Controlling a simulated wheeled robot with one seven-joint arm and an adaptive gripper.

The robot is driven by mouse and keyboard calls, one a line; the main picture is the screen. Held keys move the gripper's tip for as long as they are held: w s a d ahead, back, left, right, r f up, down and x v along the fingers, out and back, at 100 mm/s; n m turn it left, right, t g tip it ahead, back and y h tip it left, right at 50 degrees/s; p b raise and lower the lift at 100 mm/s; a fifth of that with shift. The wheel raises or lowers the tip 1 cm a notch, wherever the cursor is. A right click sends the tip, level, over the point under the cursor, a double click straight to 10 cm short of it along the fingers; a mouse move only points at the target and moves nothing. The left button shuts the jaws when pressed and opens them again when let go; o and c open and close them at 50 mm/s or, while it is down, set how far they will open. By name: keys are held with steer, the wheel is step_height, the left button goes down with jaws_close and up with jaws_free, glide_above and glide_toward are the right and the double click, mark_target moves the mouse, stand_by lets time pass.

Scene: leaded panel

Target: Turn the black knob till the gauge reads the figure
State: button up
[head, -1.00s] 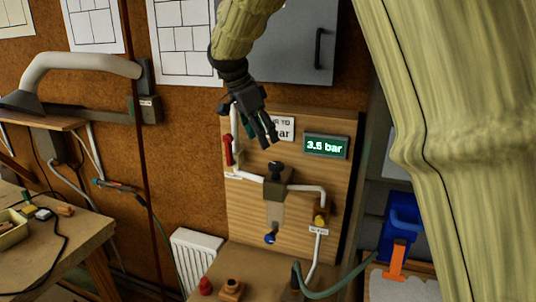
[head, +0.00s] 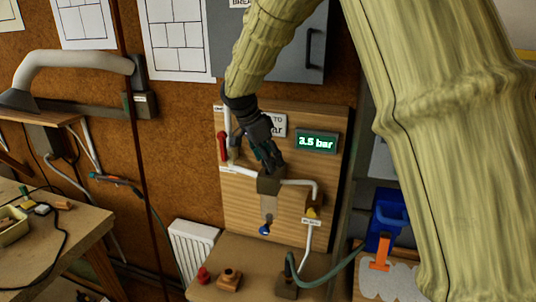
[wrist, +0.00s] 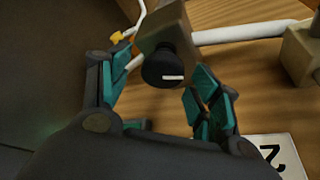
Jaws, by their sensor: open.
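The black knob (wrist: 163,68) shows in the wrist view with a white mark on its face. It sits on a brownish regulator block, which also shows in the head view (head: 269,183). My gripper (wrist: 155,95) is open, its teal-padded fingers on either side of the knob, with space visible between knob and pads. In the head view my gripper (head: 270,160) hides the knob. The green-lit gauge (head: 317,142) reads 3.5 bar. A white sign (head: 278,124) beside it is partly covered by my gripper, so its figure cannot be read; the wrist view shows a "2" on a white plate (wrist: 283,153).
A red lever (head: 223,147) is on the wooden panel (head: 240,205) left of my gripper. White pipes run from the block to a yellow fitting (head: 313,211). A blue-ended part (head: 264,230) hangs below. A green hose (head: 335,274) crosses the bench.

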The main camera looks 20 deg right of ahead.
steer(key=shift+s+r, duration=0.1)
steer(key=shift+s, duration=0.15)
steer(key=shift+w+f, duration=0.25)
steer(key=shift+w, duration=0.15)
steer(key=shift+w+f, duration=0.15)
steer(key=shift+w, duration=0.05)
steer(key=shift+c, duration=1.1)
steer(key=shift+s+r, duration=0.15)
steer(key=shift+r, duration=0.05)
steer(key=c, duration=0.8)
steer(key=shift+n+b, duration=0.4)
